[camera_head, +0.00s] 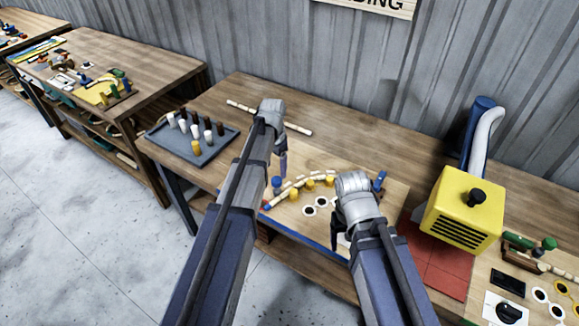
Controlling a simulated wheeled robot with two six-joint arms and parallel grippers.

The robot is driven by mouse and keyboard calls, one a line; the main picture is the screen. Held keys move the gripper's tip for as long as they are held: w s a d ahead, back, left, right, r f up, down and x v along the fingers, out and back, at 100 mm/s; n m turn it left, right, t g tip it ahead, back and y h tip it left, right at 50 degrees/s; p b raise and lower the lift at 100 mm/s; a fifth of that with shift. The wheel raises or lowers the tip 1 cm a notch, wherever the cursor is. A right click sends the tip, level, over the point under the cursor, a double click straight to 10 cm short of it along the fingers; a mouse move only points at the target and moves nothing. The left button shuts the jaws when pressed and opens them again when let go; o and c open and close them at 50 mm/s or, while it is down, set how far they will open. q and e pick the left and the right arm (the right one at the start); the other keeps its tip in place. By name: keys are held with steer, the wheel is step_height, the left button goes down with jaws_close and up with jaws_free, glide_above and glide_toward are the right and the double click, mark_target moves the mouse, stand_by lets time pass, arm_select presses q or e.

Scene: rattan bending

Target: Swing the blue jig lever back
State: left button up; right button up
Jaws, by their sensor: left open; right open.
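The jig board (380,203) lies on the middle bench. A pale rattan strip (296,184) curves along yellow pegs on it. A blue knob (276,183) stands at the strip's left end, and a blue upright part (380,180) stands at the board's back right; I cannot tell surely which is the lever. My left gripper (283,164) is open and points down just above the blue knob, apart from it as far as I can see. My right gripper (343,238) is open, low over the board's front right; its fingers are mostly hidden by its wrist.
A grey tray (155,137) with white, brown and yellow pegs is at the left. A straight rattan pole (245,107) lies behind my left arm. A yellow heater box (463,208) with a hose stands right, beside a red mat (440,265). The bench's back middle is clear.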

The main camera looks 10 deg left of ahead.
mark_target(277, 179)
arm_select(q)
steer(key=shift+w, duration=0.75)
steer(key=shift+s+a, duration=0.1)
steer(key=shift+s, duration=0.05)
arm_select(e)
steer(key=shift+w+d, duration=0.15)
steer(key=shift+w, duration=0.15)
arm_select(q)
steer(key=shift+f, duration=0.15)
steer(key=shift+f+b, duration=0.7)
steer(key=shift+b, duration=0.25)
step_height(277, 179, down, 6)
steer(key=b, duration=0.6)
arm_select(e)
step_height(277, 179, down, 8)
steer(key=shift+r, duration=0.15)
arm_select(q)
jaws_close()
